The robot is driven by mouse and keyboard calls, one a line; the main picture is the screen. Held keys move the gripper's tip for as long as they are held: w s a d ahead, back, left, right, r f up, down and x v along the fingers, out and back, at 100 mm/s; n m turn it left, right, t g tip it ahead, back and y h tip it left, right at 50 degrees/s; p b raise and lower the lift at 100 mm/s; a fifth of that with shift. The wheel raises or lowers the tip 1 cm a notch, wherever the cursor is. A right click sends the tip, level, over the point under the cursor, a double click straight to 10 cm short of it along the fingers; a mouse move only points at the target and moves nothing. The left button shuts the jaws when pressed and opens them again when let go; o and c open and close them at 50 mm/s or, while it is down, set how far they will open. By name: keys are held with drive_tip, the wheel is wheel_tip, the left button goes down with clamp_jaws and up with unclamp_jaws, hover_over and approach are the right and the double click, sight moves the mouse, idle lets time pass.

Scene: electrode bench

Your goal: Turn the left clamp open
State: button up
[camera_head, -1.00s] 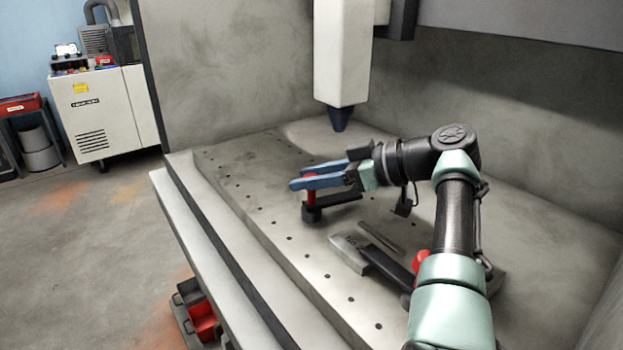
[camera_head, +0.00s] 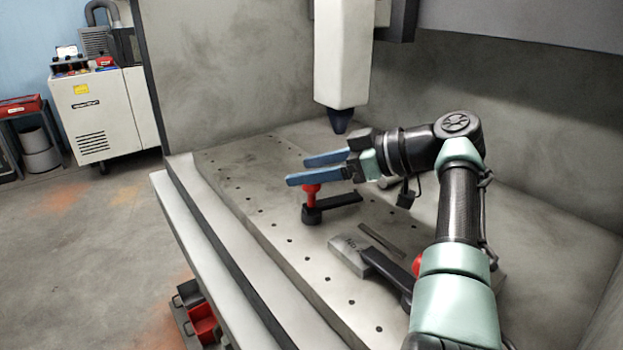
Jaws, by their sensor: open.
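The left clamp (camera_head: 312,214) stands on the bench plate with a red upright handle (camera_head: 311,197) on a dark round base. Its dark arm (camera_head: 345,199) points right, clear of the workpiece. My gripper (camera_head: 298,170) is open, with two blue fingers pointing left. It is above the red handle, and the near finger hides the handle's top; I cannot tell whether they touch. The right clamp (camera_head: 390,270), with a red knob (camera_head: 417,265) partly behind my arm, has its dark arm over the grey block (camera_head: 347,258), which bears lettering.
The white machine head (camera_head: 342,60) with a dark tip (camera_head: 340,119) hangs just behind my gripper. A grey wall (camera_head: 490,110) closes the back. A slim bar (camera_head: 381,240) lies by the block. The plate (camera_head: 250,190) is clear at left.

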wheel_tip(320, 180, up, 8)
drive_tip(key=shift+f+p, duration=0.1)
drive_tip(key=shift+p, duration=0.35)
